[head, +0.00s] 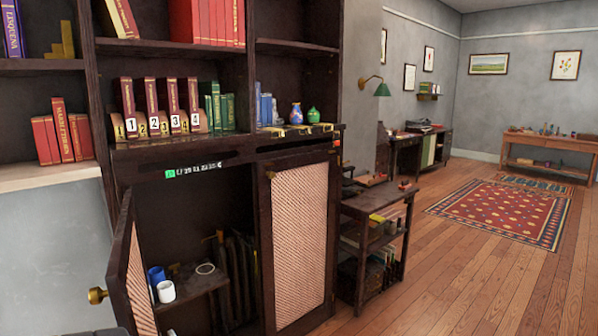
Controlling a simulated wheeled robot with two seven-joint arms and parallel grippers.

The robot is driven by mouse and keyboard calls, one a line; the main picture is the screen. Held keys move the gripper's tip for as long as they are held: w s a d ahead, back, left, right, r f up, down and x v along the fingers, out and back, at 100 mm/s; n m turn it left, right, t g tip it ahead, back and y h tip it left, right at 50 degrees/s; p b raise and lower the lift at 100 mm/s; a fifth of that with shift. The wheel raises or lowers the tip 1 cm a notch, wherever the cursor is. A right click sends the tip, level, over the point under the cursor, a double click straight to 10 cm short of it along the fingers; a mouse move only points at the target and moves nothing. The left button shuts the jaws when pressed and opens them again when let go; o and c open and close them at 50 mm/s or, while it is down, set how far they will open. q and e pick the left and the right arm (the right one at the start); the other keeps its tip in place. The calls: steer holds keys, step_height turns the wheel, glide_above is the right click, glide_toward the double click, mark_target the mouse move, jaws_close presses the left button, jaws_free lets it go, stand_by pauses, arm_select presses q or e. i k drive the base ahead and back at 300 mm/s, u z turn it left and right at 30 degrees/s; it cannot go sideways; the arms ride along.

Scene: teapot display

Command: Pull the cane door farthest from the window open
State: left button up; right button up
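A dark wooden cabinet (195,155) with two cane doors stands under the bookshelves. The left cane door (138,285) stands open, swung out toward me on its left side, with a round brass knob (97,295). The right cane door (300,240) looks shut, flush with the cabinet front. No window shows in this view, so I cannot tell from here which door is farthest from it. Neither gripper's fingers are in view. A small dark grey piece shows at the bottom left edge; I cannot tell what it is.
Inside the open side, a blue cup (157,276) and a white cup (166,291) stand on a shelf (200,283). A low side table (375,205) with books stands right of the cabinet. The wooden floor (465,285) at the right is clear, with a red rug (500,212) beyond.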

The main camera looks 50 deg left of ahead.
mark_target(297, 193)
steer(key=u, duration=0.5)
steer(key=i, duration=1.65)
steer(key=u, duration=1.1)
